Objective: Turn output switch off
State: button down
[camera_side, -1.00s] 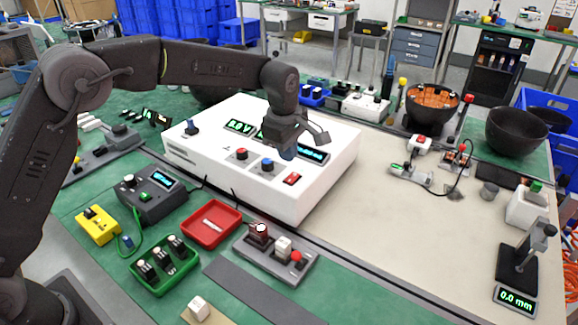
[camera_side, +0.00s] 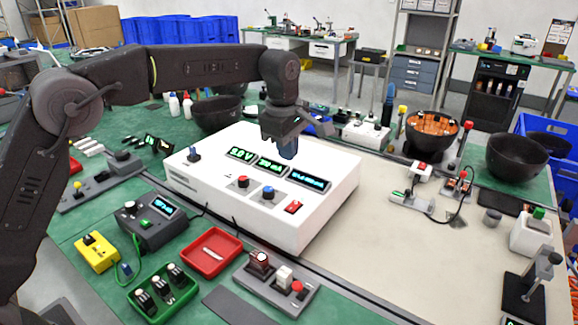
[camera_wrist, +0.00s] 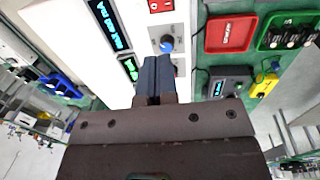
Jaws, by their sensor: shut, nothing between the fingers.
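The white power supply (camera_side: 310,228) has a red rocker switch (camera_side: 293,207) at the right of its front controls. The switch also shows at the top edge of the wrist view (camera_wrist: 160,5); its rocker position is too small to tell. A red knob (camera_side: 243,182) and a blue knob (camera_side: 268,193) sit left of it. Three displays are lit green-blue, the left one (camera_side: 241,154) reading about 5.0 V. My gripper (camera_side: 288,152) points down above the displays, behind the knobs, apart from the switch. In the wrist view its blue fingers (camera_wrist: 155,75) are together and empty, near the blue knob (camera_wrist: 167,43).
A red tray (camera_side: 211,252), a green tray with several parts (camera_side: 163,290) and a grey switch box (camera_side: 278,283) lie in front of the supply. A dark meter (camera_side: 152,219) stands front left. The beige mat (camera_side: 400,240) to the right has free room.

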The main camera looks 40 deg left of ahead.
aim_at(294, 203)
jog(key=shift+w+r, duration=0.1)
jog(key=shift+w, duration=0.3)
jog(key=f, duration=0.4)
jog(key=w+f, duration=0.1)
jog(key=f, duration=0.9)
jog(key=shift+w, duration=0.35)
jog(key=shift+f, duration=0.4)
